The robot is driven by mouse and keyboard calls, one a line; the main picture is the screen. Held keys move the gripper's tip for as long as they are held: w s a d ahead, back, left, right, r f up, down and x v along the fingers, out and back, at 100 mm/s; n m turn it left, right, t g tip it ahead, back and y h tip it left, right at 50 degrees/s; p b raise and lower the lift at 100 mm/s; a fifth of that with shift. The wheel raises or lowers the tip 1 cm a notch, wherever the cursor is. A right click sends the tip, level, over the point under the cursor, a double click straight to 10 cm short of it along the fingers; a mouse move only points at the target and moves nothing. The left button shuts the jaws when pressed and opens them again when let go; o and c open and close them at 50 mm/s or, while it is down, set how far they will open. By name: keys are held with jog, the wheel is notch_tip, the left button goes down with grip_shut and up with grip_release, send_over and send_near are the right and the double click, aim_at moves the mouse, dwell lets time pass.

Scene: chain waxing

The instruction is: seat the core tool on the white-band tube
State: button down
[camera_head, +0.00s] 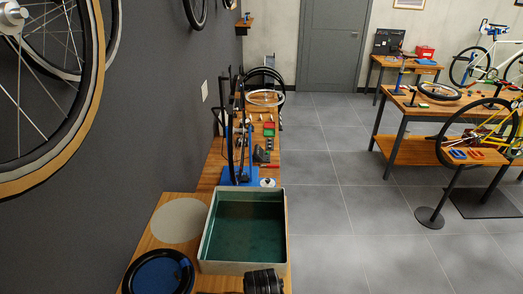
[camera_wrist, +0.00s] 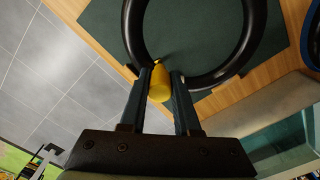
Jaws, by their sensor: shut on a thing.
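My gripper (camera_wrist: 162,76) is shut on a small yellow piece, which I take to be the core tool (camera_wrist: 159,86), in the wrist view. The yellow piece's rounded end shows between the fingertips. A thick black tube (camera_wrist: 137,28) curves just beyond the fingertips, lying on a dark green mat (camera_wrist: 185,25). The yellow piece overlaps the tube's near edge in the picture; I cannot tell whether they touch. No white band shows on the visible part of this tube, and its valve cannot be made out. The fingers hide part of the tube.
A water-filled tank (camera_head: 205,225) stands on the wooden bench (camera_head: 167,203) in the head view. Tools and rings crowd the bench behind.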

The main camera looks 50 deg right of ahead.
jog(key=shift+f+b, duration=0.35)
jog(key=shift+f, duration=0.2)
dwell(0.4)
jog(key=c, duration=0.6)
grip_release()
jog(key=shift+o, duration=0.2)
notch_tip(320, 180, up, 12)
jog(key=shift+f+b, duration=0.1)
jog(key=shift+b, duration=0.4)
jog(key=shift+r+p, duration=0.3)
jog(key=shift+r, duration=0.3)
